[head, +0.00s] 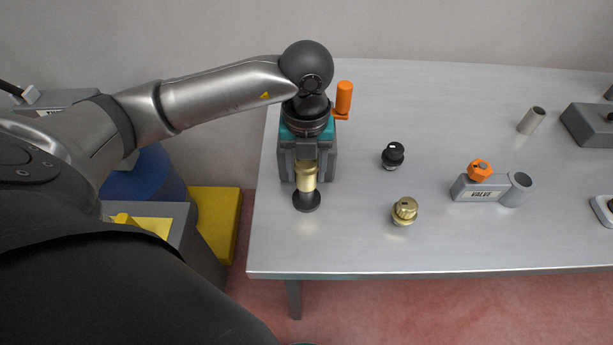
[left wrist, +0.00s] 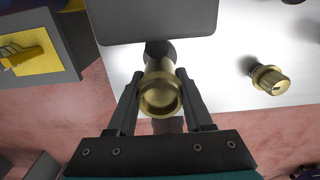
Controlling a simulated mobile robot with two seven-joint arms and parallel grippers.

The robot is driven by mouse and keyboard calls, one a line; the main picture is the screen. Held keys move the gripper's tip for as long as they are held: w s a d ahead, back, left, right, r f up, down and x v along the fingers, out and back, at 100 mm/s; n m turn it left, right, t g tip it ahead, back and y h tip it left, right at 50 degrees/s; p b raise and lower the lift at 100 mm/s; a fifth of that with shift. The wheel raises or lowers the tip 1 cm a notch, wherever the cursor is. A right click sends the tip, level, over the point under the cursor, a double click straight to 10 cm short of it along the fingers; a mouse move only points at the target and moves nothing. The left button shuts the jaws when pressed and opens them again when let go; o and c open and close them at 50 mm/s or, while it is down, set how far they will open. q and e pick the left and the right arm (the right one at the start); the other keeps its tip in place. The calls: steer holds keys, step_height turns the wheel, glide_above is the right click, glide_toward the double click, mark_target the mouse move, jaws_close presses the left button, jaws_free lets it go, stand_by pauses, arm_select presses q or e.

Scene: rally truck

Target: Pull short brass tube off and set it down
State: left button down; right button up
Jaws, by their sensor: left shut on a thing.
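The short brass tube (head: 307,179) is upright above a black stand (head: 306,202) with a round foot, near the table's front left. A dark stem shows between the tube and the foot; I cannot tell if the stem is still inside the tube. My left gripper (head: 306,168) reaches down from above and is shut on the tube. In the left wrist view, the two fingers of the gripper (left wrist: 159,82) close on either side of the tube (left wrist: 160,97), whose open end faces the camera. My right gripper is not in view.
A brass fitting (head: 404,210) and a black knob (head: 393,156) stand to the right. An orange handle (head: 344,97) is behind the gripper. A valve block (head: 480,188) with an orange knob and a grey tube (head: 531,121) are further right. Bare table (head: 350,240) lies in front.

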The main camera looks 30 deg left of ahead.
arm_select(q)
steer(key=shift+r, duration=0.1)
steer(key=shift+r+p, duration=1.6)
steer(key=shift+r, duration=0.35)
